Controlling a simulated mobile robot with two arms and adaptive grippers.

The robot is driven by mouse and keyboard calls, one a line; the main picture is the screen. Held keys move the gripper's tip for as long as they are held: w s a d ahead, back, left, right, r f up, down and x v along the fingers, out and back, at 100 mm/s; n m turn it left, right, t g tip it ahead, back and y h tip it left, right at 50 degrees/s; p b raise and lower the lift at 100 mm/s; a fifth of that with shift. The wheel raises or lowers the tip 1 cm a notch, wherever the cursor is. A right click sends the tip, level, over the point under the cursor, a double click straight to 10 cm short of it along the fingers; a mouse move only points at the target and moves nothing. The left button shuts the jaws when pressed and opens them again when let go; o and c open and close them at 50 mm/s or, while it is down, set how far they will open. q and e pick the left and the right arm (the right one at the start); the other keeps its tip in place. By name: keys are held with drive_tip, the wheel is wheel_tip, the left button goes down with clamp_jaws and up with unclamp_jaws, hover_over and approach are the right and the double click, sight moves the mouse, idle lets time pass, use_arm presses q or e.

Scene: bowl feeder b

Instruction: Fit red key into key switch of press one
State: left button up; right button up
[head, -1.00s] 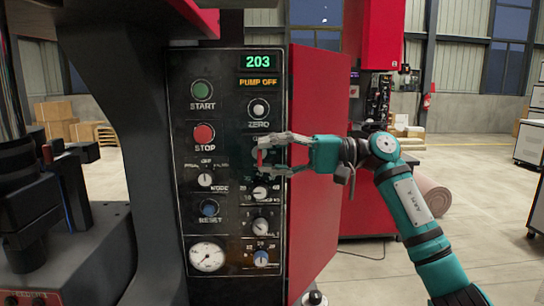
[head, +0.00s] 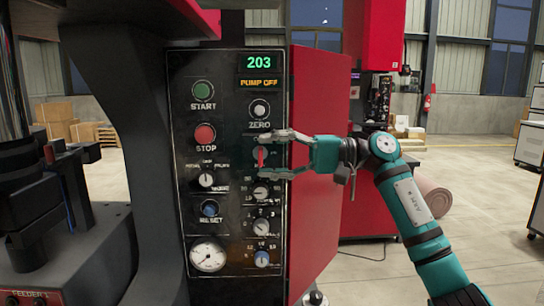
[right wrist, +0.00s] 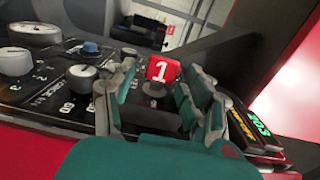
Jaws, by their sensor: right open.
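The red key (head: 261,157) has a flat head; in the right wrist view (right wrist: 163,68) it bears a white "1". It stands out from the round grey key switch (right wrist: 153,90) on the black control panel, its lower end at the switch; how deep it sits cannot be seen. My right gripper (head: 268,154) is open at the panel, coming from the right, with one finger above and one below the key. In the wrist view the fingers (right wrist: 152,100) stand on both sides of the key with gaps to it. My left gripper is not in view.
The black control panel (head: 226,225) carries several knobs and buttons close around the switch, a gauge (head: 207,257) and a lit display (head: 258,63). A red panel (head: 315,215) stands just right of it, behind my right gripper. Open floor lies further right.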

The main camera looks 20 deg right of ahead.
drive_tip(key=shift+w+d+r, duration=0.1)
drive_tip(key=shift+d+r, duration=0.05)
drive_tip(key=shift+r, duration=0.1)
